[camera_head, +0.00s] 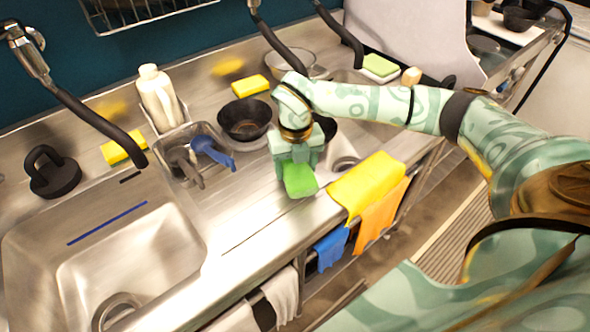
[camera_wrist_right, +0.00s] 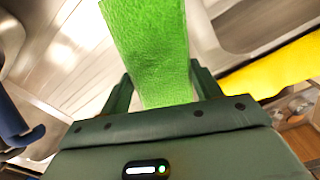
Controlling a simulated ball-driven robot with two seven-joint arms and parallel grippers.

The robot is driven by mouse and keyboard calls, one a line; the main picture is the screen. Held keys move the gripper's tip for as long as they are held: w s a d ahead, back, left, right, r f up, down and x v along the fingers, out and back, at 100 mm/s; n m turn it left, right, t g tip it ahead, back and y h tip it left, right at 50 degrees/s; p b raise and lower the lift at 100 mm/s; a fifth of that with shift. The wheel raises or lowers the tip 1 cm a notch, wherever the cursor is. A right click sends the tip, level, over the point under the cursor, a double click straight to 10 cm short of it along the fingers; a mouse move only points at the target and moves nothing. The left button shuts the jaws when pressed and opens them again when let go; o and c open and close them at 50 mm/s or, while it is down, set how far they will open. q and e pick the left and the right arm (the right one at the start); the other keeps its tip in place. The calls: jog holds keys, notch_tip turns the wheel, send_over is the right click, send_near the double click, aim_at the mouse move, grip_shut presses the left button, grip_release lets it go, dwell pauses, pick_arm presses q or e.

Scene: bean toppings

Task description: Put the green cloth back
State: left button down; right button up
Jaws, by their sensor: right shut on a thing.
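The green cloth (camera_head: 299,181) is held in my right gripper (camera_head: 297,165) over the front part of the steel counter, left of the yellow cloth. In the right wrist view the green cloth (camera_wrist_right: 150,45) stands out between the two fingers of my right gripper (camera_wrist_right: 162,88), which is shut on it. I cannot tell whether the cloth's lower end touches the counter. My left gripper does not show in the head view.
A yellow cloth (camera_head: 367,183) and an orange cloth (camera_head: 380,218) hang over the counter's front edge, with a blue cloth (camera_head: 331,247) below. A black bowl (camera_head: 245,119) and a bin with blue-handled tools (camera_head: 212,152) stand behind left. A sink (camera_head: 125,250) lies left.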

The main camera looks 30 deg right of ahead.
aim_at(295, 167)
jog(key=shift+f, duration=0.55)
jog(key=shift+f, duration=0.15)
jog(key=o, duration=1)
jog(key=shift+o, duration=0.2)
notch_tip(295, 167, up, 12)
jog(key=p, duration=0.2)
jog(key=shift+r, duration=0.2)
jog(key=shift+f, duration=0.1)
